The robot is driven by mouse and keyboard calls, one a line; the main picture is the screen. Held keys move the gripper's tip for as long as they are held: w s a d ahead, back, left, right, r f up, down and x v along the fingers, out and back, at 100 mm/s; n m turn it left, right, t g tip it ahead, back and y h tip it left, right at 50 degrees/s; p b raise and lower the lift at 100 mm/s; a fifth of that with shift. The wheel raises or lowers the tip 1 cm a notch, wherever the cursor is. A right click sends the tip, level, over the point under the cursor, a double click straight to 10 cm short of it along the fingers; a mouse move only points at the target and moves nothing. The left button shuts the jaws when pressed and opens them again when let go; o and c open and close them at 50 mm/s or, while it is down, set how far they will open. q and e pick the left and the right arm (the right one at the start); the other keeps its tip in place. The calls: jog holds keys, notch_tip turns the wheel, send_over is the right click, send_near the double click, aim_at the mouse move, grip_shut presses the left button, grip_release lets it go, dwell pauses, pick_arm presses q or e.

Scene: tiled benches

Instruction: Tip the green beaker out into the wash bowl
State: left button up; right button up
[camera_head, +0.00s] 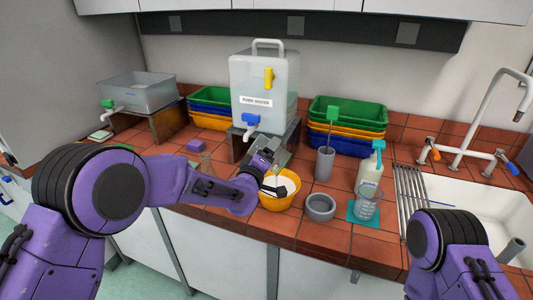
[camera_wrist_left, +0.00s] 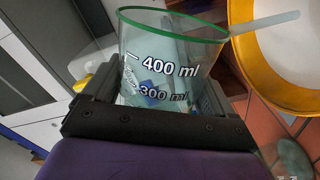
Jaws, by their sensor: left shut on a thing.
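My left gripper (camera_head: 263,163) is over the yellow wash bowl (camera_head: 280,203) in the head view. In the left wrist view its dark fingers (camera_wrist_left: 155,95) are shut on the clear, green-rimmed beaker (camera_wrist_left: 170,45), marked 300 and 400 ml. The wash bowl fills that view's upper right (camera_wrist_left: 243,38), beside the beaker's mouth. A pale streak (camera_wrist_left: 266,22) runs from the rim towards the bowl, and the beaker looks tilted. In the head view the gripper mostly hides the beaker. My right arm shows at lower right; its gripper is out of frame.
A pure-water tank (camera_head: 264,85) stands behind the bowl. A grey cup (camera_head: 325,163), a grey dish (camera_head: 320,207), a clear beaker (camera_head: 367,204) on a teal mat and a pump bottle (camera_head: 369,173) stand to the right. A flask (camera_head: 206,166) is left. The sink (camera_head: 470,208) is far right.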

dwell(0.5)
pick_arm(q)
jog(key=shift+w+a+f+n+b, duration=0.15)
jog(key=shift+a+f+n+b, duration=0.3)
jog(key=shift+n, duration=0.65)
jog(key=shift+a+n, duration=0.15)
jog(key=shift+n, duration=0.15)
jog(key=shift+w+a, duration=0.1)
